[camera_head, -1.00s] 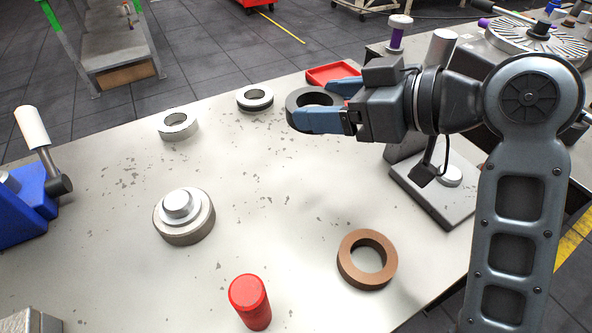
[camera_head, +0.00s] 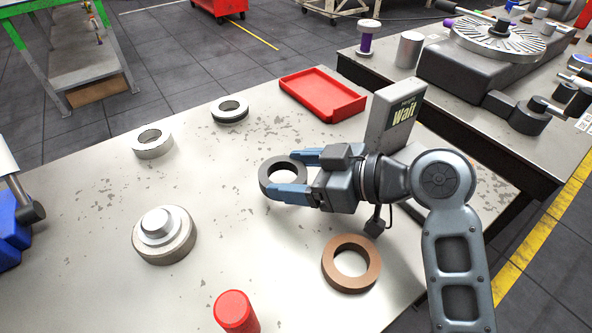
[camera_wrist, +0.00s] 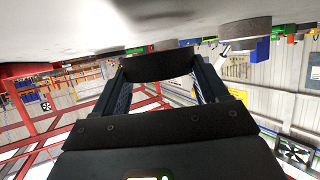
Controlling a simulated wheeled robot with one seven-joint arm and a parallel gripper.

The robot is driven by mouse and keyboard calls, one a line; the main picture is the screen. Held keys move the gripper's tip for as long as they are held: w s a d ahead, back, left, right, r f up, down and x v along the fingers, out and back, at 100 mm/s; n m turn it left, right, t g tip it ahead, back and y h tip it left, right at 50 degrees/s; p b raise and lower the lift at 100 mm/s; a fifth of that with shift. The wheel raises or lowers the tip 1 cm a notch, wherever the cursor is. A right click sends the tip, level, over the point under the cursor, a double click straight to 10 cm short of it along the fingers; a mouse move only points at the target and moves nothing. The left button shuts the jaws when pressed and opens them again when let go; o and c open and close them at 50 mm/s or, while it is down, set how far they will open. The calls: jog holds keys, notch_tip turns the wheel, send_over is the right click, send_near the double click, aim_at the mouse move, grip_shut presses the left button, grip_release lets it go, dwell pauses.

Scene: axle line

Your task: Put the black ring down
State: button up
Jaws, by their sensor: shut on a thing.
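The black ring (camera_head: 268,172) is between the two blue fingers of my gripper (camera_head: 287,177) in the head view, over the right-middle part of the pale worn table. My gripper is shut on it from the right side, with the ring's hole facing up. In the wrist view the ring (camera_wrist: 158,66) shows as a dark band between the fingertips, close to the table surface. Whether its underside touches the table I cannot tell.
A brown ring (camera_head: 351,264) lies in front of my gripper. A red tray (camera_head: 322,96) and a "Wait" sign (camera_head: 397,118) stand behind. Bare table lies left of the ring.

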jog(key=shift+s+f+b, duration=0.1)
jog(key=shift+f+b, duration=0.45)
jog(key=shift+f, duration=0.1)
jog(key=o, duration=1.6)
jog(key=shift+f, duration=0.25)
jog(key=shift+c, duration=0.2)
jog(key=shift+r, duration=0.35)
jog(key=r+v, duration=0.1)
jog(key=v, duration=1.1)
jog(key=shift+r, duration=0.1)
